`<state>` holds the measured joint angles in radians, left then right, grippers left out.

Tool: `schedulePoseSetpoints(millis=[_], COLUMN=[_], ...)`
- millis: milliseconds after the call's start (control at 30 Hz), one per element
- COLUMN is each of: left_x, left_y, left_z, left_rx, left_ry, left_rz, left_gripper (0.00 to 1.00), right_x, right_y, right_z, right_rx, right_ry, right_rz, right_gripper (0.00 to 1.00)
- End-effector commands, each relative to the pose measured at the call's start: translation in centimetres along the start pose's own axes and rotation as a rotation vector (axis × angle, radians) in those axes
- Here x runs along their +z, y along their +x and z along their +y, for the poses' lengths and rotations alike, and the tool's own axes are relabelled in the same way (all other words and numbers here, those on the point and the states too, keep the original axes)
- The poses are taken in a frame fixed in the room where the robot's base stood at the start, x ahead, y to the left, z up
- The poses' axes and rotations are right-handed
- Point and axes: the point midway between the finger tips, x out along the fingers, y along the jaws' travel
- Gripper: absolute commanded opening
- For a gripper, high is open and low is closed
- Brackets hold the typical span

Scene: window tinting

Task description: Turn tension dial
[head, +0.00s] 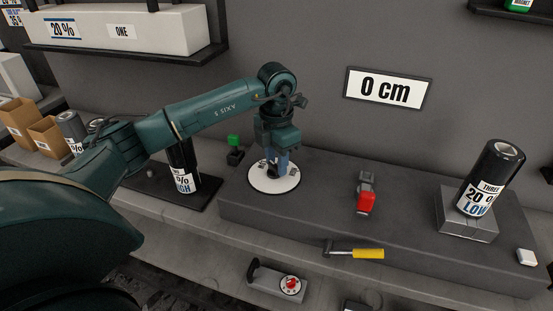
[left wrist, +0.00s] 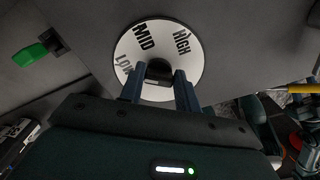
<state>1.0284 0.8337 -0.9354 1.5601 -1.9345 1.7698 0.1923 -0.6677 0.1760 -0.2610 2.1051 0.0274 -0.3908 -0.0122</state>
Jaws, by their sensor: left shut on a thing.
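The tension dial (head: 263,184) is a white disc with a black knob, lying on the grey ledge below my left gripper (head: 277,166). In the left wrist view the dial (left wrist: 187,47) shows the words LOW, MID and HIGH, with MID at the top left of the disc and HIGH at the right. My left gripper (left wrist: 159,85) has its two blue fingers on either side of the black knob (left wrist: 159,70) and is shut on it. The fingers hide part of the knob and the lower part of the disc. My right gripper is not in view.
A green switch (head: 234,141) stands left of the dial. A red-handled device (head: 366,198) and a yellow-handled tool (head: 368,253) lie to the right. A roll labelled LOW (head: 490,172) stands on a grey block, and a roll labelled HIGH (head: 184,181) stands at left. A wall sign (head: 388,89) reads 0 cm.

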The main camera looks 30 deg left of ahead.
Motion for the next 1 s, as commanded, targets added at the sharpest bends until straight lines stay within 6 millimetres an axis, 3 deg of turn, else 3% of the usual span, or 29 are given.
schedulePoseSetpoints(millis=[300,733,767,1000], left_x=[0.03,0.04,0.04,0.03], left_y=[-0.07,-0.08,-0.08,-0.05], left_z=[0.06,0.09,0.09,0.09], left_rx=[-0.001,0.0,0.0,0.0], left_ry=[-0.101,-0.113,-0.113,-0.111], left_rz=[-0.002,-0.002,-0.002,-0.002], left_gripper=[0.1,0.1,0.34,0.54], right_x=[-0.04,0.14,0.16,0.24], right_y=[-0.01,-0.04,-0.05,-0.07], right_z=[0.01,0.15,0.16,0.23], right_rx=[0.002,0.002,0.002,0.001], right_ry=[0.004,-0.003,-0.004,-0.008], right_rz=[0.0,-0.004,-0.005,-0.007], right_gripper=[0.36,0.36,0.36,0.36])
